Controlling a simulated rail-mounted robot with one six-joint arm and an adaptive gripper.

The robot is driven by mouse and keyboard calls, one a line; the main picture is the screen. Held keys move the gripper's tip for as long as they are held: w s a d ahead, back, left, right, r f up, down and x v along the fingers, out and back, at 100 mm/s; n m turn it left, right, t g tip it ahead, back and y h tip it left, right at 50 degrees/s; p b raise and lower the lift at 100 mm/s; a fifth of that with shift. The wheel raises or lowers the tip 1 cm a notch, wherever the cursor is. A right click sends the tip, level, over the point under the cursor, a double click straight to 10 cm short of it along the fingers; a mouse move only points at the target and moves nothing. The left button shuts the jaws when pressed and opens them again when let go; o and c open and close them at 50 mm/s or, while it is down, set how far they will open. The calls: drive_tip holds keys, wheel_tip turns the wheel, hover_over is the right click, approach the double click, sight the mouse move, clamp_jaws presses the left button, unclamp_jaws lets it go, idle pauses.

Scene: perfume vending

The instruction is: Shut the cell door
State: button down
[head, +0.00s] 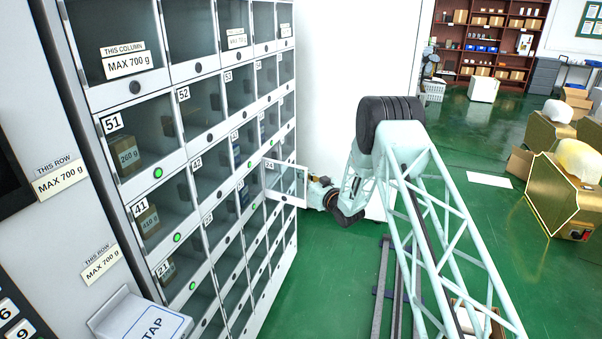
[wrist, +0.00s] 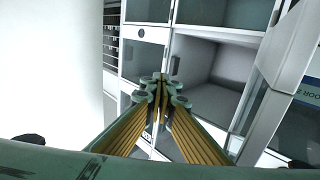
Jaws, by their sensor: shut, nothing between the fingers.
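The cell door (head: 287,181) labelled 24 stands swung out from the locker wall in the head view. It is a clear pane in a pale frame. In the wrist view the door (wrist: 266,98) stands open on the right, beside an empty-looking open cell (wrist: 217,68). My gripper (wrist: 162,86) is shut and empty, with its fingertips in front of the cell's lower left area. In the head view my gripper (head: 318,191) is by the door's outer edge, and its fingertips are hidden behind the door. I cannot tell whether it touches the door.
The locker wall (head: 188,68) holds rows of other cells with shut doors, some with boxes inside. A TAP card reader (head: 141,318) juts out at the lower left. A white wall (head: 345,50) stands behind my arm. Green floor (head: 320,270) lies open right of the lockers.

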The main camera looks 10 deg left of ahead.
drive_tip(key=shift+s, duration=0.2)
idle(0.6)
drive_tip(key=v, duration=1.1)
drive_tip(key=shift+s+d, duration=0.25)
